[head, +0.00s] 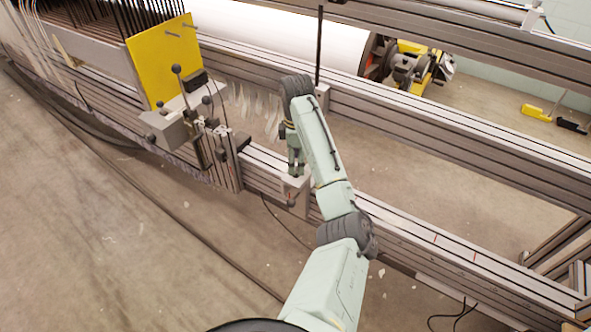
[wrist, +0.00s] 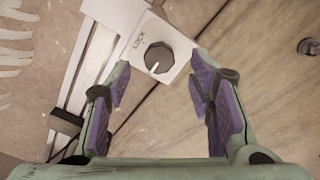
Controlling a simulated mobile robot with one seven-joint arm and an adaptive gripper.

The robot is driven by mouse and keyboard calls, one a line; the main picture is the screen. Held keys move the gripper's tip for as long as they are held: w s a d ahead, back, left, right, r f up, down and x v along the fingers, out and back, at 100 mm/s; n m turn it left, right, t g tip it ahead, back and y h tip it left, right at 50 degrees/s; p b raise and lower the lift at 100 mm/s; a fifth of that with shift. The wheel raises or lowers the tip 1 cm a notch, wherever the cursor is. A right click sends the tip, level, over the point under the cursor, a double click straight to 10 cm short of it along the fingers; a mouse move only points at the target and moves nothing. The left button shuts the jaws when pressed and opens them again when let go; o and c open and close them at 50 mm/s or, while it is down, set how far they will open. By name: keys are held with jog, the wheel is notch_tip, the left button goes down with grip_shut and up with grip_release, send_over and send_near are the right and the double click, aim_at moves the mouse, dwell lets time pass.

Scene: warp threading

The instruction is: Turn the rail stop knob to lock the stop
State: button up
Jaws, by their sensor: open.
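The rail stop is a pale block (wrist: 176,38) on the rail, and it also shows in the head view (head: 297,184) under my gripper. In the wrist view its round dark knob (wrist: 159,57) has a white pointer mark toward its lower edge. The word LOCK is printed at the knob's upper left, away from the mark. My gripper (wrist: 159,76) is open, with one purple-padded finger to the left and one to the right of the knob. I cannot tell whether either finger touches it. In the head view my gripper (head: 296,165) points down over the stop.
The rail beam (head: 410,225) runs diagonally on both sides of the stop. A grey bracket with levers (head: 185,125) and a yellow plate (head: 160,60) stand to the left. A dark block (wrist: 65,122) sits on the rail in the wrist view. Bare floor (head: 90,230) lies in front.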

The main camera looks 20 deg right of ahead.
aim_at(296, 170)
jog(key=shift+f, duration=1.65)
jog(key=c, duration=1.1)
jog(key=shift+c, duration=0.2)
